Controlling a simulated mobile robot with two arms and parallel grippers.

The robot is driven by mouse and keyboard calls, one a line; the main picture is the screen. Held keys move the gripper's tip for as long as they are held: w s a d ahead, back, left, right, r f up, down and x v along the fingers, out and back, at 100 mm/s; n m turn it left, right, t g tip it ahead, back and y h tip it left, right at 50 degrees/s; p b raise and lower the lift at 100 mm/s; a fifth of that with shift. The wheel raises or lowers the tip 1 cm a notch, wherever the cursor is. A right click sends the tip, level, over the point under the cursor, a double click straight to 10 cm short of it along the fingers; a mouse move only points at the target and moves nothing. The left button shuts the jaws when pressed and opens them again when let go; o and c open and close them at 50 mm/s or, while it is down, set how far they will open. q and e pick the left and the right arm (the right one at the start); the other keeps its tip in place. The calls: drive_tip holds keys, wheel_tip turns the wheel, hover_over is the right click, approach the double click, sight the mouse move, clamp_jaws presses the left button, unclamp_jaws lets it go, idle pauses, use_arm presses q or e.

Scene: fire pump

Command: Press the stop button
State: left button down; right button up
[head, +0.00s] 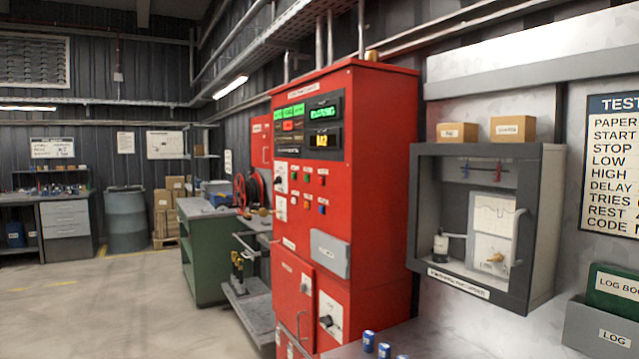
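The tall red control cabinet (375,190) stands in the middle of the head view, its front face turned to the left. A group of small coloured buttons (307,190) sits on that face, below the dark display panel (309,124). A red button (321,181) is at the right of the upper row and a blue button (321,210) is below it. The labels are too small to read, so I cannot tell which is the stop button. Neither of my grippers is in view.
A grey counter (430,340) with small blue cans (369,341) is at the bottom. A green workbench (204,255) stands behind, left of the cabinet. The floor (110,300) at left is clear.

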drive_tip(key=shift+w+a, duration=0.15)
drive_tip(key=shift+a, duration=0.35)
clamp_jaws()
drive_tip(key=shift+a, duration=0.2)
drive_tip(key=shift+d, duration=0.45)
